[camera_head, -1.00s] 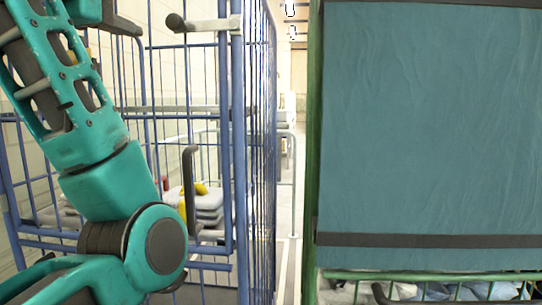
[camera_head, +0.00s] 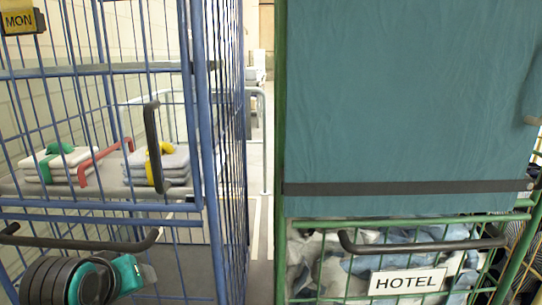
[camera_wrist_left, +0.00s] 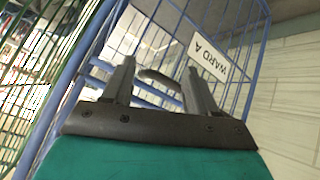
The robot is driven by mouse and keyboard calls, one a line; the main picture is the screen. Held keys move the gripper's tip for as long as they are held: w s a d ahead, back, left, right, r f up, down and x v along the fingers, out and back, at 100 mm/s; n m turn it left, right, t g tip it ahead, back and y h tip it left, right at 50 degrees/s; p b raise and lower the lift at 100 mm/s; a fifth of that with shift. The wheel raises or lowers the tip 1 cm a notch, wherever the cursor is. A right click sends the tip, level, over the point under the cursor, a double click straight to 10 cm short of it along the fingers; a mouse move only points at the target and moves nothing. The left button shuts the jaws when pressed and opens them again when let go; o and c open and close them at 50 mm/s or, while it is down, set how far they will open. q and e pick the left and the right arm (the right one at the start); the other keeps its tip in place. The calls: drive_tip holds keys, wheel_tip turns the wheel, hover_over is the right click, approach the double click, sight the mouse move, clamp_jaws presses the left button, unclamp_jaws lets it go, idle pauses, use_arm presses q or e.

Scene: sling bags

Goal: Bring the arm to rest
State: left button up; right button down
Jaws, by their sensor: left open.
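My left gripper (camera_wrist_left: 160,68) shows in the left wrist view with its two dark fingers apart and nothing held. A dark curved handle (camera_wrist_left: 163,82) of a blue cage appears between the fingers, beyond them; the exact gap cannot be told. In the head view only a teal and black part of my left arm (camera_head: 85,280) shows low at the left, in front of the blue cage trolley (camera_head: 203,120). The left gripper is hidden there.
Folded linen stacks (camera_head: 60,162) with coloured straps sit on the blue trolley's shelf. A green cage trolley (camera_head: 281,120) with a teal cover (camera_head: 410,100) and a HOTEL sign (camera_head: 408,281) stands right. A narrow gap separates them. A WARD A sign (camera_wrist_left: 209,57) hangs on blue bars.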

use_arm(q)
drive_tip(key=s+d+f+m+g+h, duration=0.1)
drive_tip(key=s+d+f+m+g, duration=0.2)
drive_tip(key=s+f, duration=0.65)
drive_tip(key=s+d+f+m+g, duration=0.15)
drive_tip(key=s+f+m, duration=0.45)
drive_tip(key=s, duration=0.7)
drive_tip(key=w+d+f+t+h+p, duration=0.2)
drive_tip(key=w+t+p, duration=0.4)
drive_tip(key=w+p, duration=0.1)
drive_tip(key=shift+w+n, duration=0.3)
use_arm(e)
drive_tip(key=shift+h, duration=0.3)
drive_tip(key=shift+s+d+r, duration=0.25)
drive_tip(key=shift+d+r, duration=0.2)
drive_tip(key=shift+r, duration=0.2)
drive_tip(key=shift+s+d+r, duration=0.2)
drive_tip(key=shift+d+r, duration=0.25)
drive_tip(key=shift+r, duration=0.15)
drive_tip(key=shift+s+d+r, duration=0.25)
drive_tip(key=shift+d+r, duration=0.2)
drive_tip(key=shift+r, duration=0.2)
use_arm(q)
drive_tip(key=shift+f, duration=0.1)
